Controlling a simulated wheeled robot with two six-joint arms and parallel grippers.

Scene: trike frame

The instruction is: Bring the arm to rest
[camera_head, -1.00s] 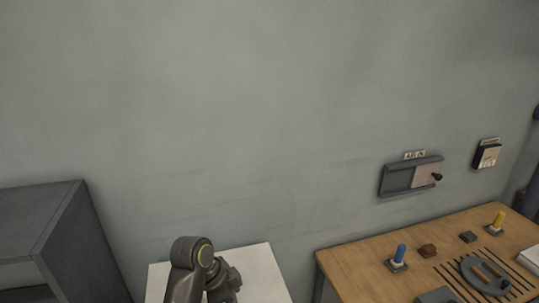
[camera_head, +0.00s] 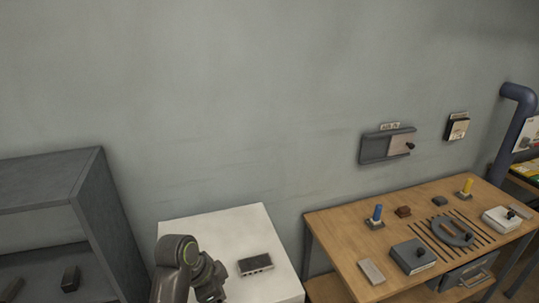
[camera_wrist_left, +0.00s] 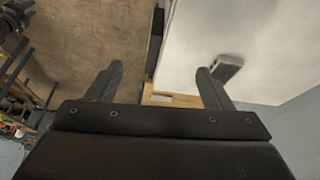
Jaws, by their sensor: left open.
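My left arm (camera_head: 178,262) rises at the bottom of the head view, in front of a white table, with its links folded close together. Its fingertips do not show there. In the left wrist view my left gripper (camera_wrist_left: 158,82) has its two dark fingers spread wide with nothing between them. Beyond the fingers are the brown floor and the white table (camera_wrist_left: 190,50). My right gripper is in neither view.
The white table (camera_head: 215,228) bears a small grey box (camera_head: 255,264). A grey open shelf (camera_head: 92,190) stands at left. A wooden workbench (camera_head: 335,228) at right holds blue and yellow pegs and several small parts. A sliding panel (camera_head: 375,148) hangs on the wall.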

